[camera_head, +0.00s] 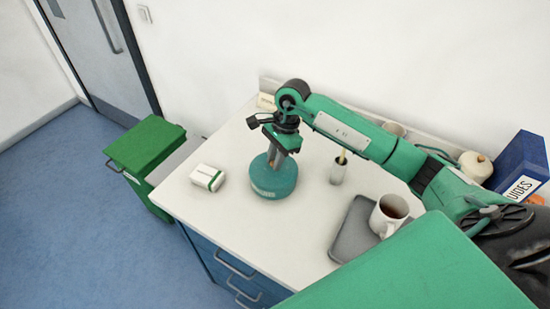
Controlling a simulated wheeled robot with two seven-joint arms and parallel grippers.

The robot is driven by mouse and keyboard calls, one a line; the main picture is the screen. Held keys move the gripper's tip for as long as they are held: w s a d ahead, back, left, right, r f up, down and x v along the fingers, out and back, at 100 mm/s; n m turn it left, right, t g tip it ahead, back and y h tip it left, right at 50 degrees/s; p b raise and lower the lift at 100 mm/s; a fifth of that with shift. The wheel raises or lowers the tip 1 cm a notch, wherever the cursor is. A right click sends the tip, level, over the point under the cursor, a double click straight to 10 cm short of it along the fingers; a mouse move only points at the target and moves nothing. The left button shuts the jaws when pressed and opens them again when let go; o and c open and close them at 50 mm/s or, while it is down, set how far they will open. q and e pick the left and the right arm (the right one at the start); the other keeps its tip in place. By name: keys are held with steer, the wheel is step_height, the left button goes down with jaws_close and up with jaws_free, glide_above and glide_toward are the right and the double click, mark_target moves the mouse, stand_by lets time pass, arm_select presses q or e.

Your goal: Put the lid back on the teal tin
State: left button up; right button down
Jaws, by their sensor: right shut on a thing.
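The round teal tin (272,183) stands upright on the white counter, left of its middle, with a pale label on its front. My right gripper (277,158) points down right over the tin's top, its arm reaching in from the right. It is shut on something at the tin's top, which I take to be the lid. The gripper hides part of the top, so I cannot tell whether the lid rests fully on the rim. My left gripper is not in view.
A white box (207,178) lies left of the tin. A small cup (338,174) holding a stick stands to its right. A mug (388,214) of dark drink stands on a grey tray (352,238). A blue box (521,167) stands far right. A green bin (146,147) stands beside the counter.

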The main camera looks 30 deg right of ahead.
steer(key=c, duration=0.7)
jaws_free()
steer(key=shift+c, duration=0.2)
steer(key=shift+r, duration=0.1)
steer(key=shift+r+p, duration=1.2)
steer(key=shift+r, duration=2.2)
jaws_close()
